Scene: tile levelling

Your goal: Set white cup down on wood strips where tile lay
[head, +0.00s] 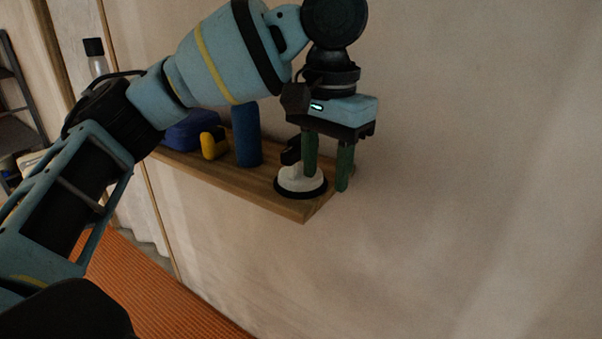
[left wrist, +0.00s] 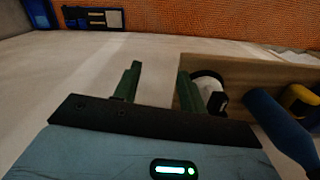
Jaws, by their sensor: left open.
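The white cup (head: 301,179), a pale round piece with a black rim at its base, stands on the end of a wooden shelf (head: 287,207). My left gripper (head: 327,180) points down there with two green fingers apart. In the head view one finger covers part of the cup. In the left wrist view the left gripper (left wrist: 160,70) has nothing between its fingers, and the cup (left wrist: 207,84) is just right of the right finger, outside the gap. I cannot tell whether they touch. I see no wood strips or tile that I can make out. My right gripper is not in view.
On the shelf stand a blue cylinder (head: 246,135), a yellow-and-black object (head: 214,144) and a dark blue object (head: 190,132). A plain pale wall (head: 470,150) is behind. An orange ribbed floor (head: 150,290) lies below.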

